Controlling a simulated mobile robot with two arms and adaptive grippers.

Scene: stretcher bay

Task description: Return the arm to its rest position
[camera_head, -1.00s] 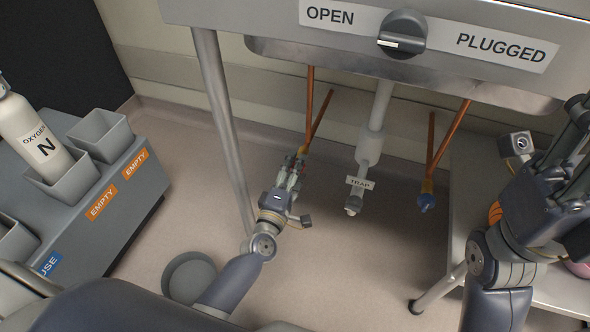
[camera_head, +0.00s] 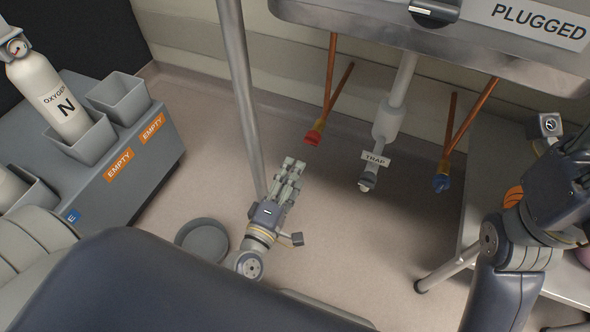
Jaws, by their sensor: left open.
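My left gripper (camera_head: 288,172) is low under the sink, near the metal leg, open and empty. It is apart from the red-handled valve (camera_head: 313,136) on the copper pipe, which is up and to the right of its fingertips. My right arm comes in at the right edge; its gripper is cut off by the frame, so I cannot see its fingertips.
A metal leg (camera_head: 239,85) stands right beside my left gripper. A grey round bowl (camera_head: 203,241) lies on the floor. The trap (camera_head: 386,122) and a blue-handled valve (camera_head: 441,182) hang under the sink (camera_head: 440,50).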

